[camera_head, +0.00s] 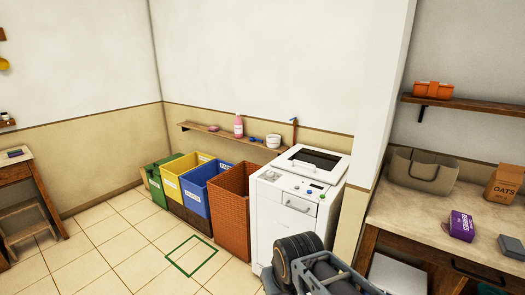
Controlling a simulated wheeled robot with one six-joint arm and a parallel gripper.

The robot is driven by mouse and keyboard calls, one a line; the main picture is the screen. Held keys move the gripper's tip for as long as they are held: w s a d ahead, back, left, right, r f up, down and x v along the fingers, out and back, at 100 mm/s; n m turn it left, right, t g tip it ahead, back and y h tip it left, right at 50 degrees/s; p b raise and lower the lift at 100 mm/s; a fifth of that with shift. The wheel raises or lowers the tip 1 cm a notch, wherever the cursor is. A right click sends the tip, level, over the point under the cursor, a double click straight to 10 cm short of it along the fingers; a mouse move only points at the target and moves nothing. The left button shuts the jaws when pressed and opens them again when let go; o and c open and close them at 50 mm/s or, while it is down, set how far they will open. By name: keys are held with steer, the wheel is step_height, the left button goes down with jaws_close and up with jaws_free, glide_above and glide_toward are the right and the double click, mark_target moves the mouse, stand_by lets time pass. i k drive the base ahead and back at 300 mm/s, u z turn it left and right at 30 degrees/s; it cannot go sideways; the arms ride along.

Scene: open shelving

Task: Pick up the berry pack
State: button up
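The berry pack is a small purple box (462,226) with white lettering, which seems to read "BERRIES". It lies on the pale worktop (405,212) at the right of the head view, clear of other things. Grey and dark links of my own arm show at the bottom centre, in front of the white machine. My gripper's fingers do not show, so I cannot see whether it is open or shut. Nothing is seen touching the berry pack.
Around the pack are a grey-brown basket (423,171), an oats box (504,184) and a dark grey item (512,247). A shelf (470,103) hangs above. Left stand a white machine (290,205) and several bins (232,212). The tiled floor (110,245) is open.

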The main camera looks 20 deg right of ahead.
mark_target(462, 228)
steer(key=z, duration=1.1)
steer(key=i, duration=1.2)
steer(key=z, duration=1.05)
steer(key=i, duration=0.2)
steer(key=u, duration=0.05)
